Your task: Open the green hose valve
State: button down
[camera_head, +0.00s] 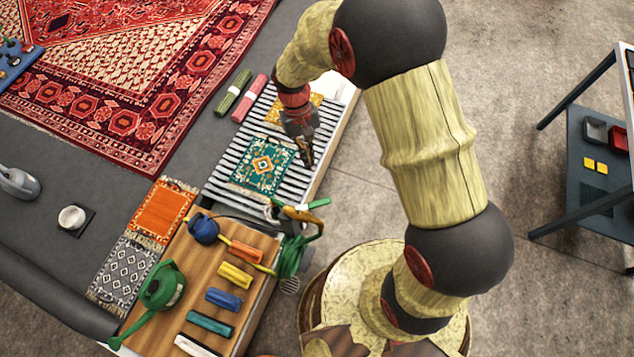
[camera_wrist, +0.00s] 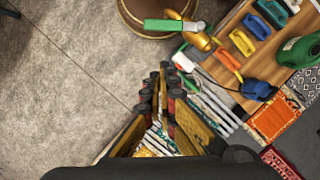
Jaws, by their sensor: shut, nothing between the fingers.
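The hose valve has a green lever (camera_head: 317,203) and a brass body (camera_head: 299,214), at the near end of the slatted rack, above a coiled green hose (camera_head: 291,258). In the wrist view the green lever (camera_wrist: 163,25) lies at the top, pointing left from the brass body (camera_wrist: 198,39). My gripper (camera_head: 307,160) is shut and empty over the rack's right edge, beyond the valve and apart from it. In the wrist view the fingertips of my gripper (camera_wrist: 164,72) are below the lever. Whether the valve's passage is open cannot be told.
A small teal rug (camera_head: 263,165) lies on the slatted rack (camera_head: 222,170). A wooden board (camera_head: 187,262) holds several coloured brushes, a green watering can (camera_head: 160,290) and a blue object (camera_head: 203,228).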

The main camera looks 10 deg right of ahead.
aim_at(313, 204)
jog(key=s+d+f+m+b, duration=0.1)
jog(key=s+f+b, duration=0.2)
jog(key=s+f, duration=0.2)
jog(key=shift+d+f+y, duration=0.15)
jog(key=shift+f+y, duration=0.15)
jog(key=shift+f, duration=1.6)
jog(key=shift+s, duration=0.15)
jog(key=shift+s+d+m, duration=0.15)
jog(key=shift+m, duration=0.25)
